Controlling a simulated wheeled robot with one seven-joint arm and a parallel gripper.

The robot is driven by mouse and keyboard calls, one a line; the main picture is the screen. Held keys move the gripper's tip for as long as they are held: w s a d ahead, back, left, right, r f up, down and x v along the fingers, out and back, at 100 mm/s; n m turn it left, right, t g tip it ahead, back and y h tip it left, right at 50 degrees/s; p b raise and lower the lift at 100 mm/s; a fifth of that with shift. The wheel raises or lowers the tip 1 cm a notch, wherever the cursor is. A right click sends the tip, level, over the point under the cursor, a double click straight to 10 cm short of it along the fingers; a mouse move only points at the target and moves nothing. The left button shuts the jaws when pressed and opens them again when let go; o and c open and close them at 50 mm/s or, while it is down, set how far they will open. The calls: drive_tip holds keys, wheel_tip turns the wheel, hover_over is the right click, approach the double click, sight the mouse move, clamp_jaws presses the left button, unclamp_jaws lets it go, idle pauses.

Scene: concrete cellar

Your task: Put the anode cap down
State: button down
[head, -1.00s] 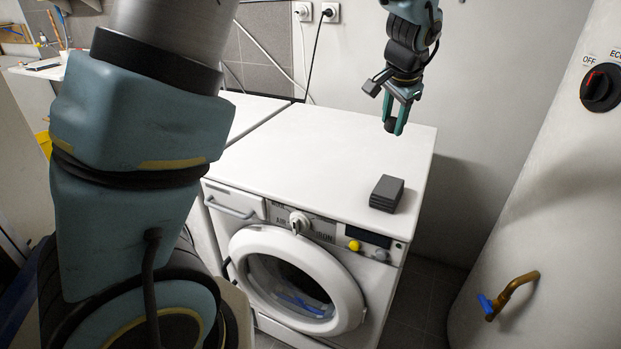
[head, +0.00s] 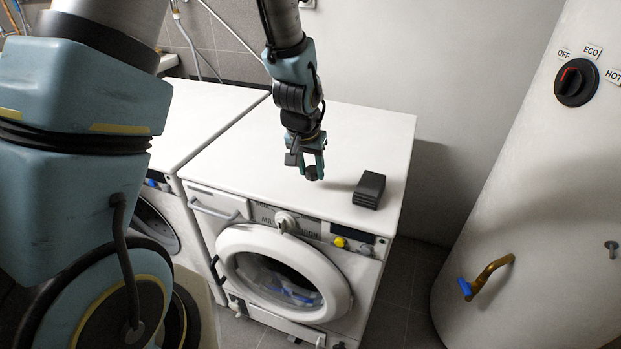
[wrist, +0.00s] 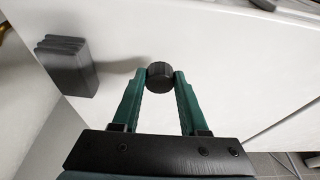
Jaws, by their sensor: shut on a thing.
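The anode cap (head: 311,174) is a small dark round piece with a ridged side. It sits between the fingertips of my gripper (head: 313,169), which is shut on it. In the wrist view the cap (wrist: 160,77) shows between the green fingers, in front of the white washing machine top (wrist: 215,65). In the head view cap and fingers are over the front middle of the washing machine top (head: 345,130), left of a dark grey block. I cannot tell whether the cap touches the top.
The dark grey ridged block (head: 369,190) stands on the front right of the machine top, close to my gripper; it is at upper left in the wrist view (wrist: 68,65). A white boiler (head: 540,170) with a brass tap (head: 490,275) stands right. The back of the top is clear.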

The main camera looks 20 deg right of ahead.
sight(310, 175)
drive_tip(key=shift+f+p, duration=0.35)
drive_tip(key=shift+f, duration=1.5)
drive_tip(key=shift+f, duration=0.15)
drive_tip(key=shift+c, duration=2.2)
unclamp_jaws()
drive_tip(key=b+v, duration=0.2)
drive_tip(key=v, duration=1)
